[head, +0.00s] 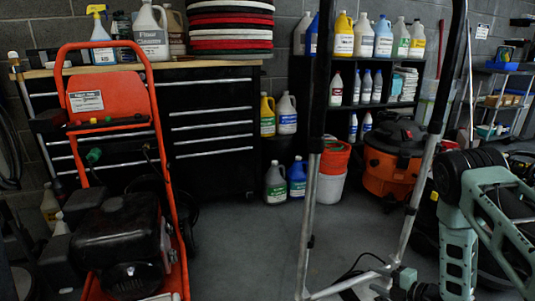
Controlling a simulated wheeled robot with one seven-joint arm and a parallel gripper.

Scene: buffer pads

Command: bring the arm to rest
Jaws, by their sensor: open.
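Part of my arm (459,250) shows at the right edge, with pale green links and a dark joint. Its links are bent, and the lower parts run out of the frame at the bottom right. I cannot make out my gripper's fingers in the head view. Nothing held by the arm can be seen.
An orange pressure washer (126,165) stands at left, before a black tool chest (212,130) bearing stacked buffer pads (230,28). A metal-framed machine (309,215) stands centrally. An orange vacuum (390,170) and a bucket (328,188) are behind it. Floor (240,245) between machines is clear.

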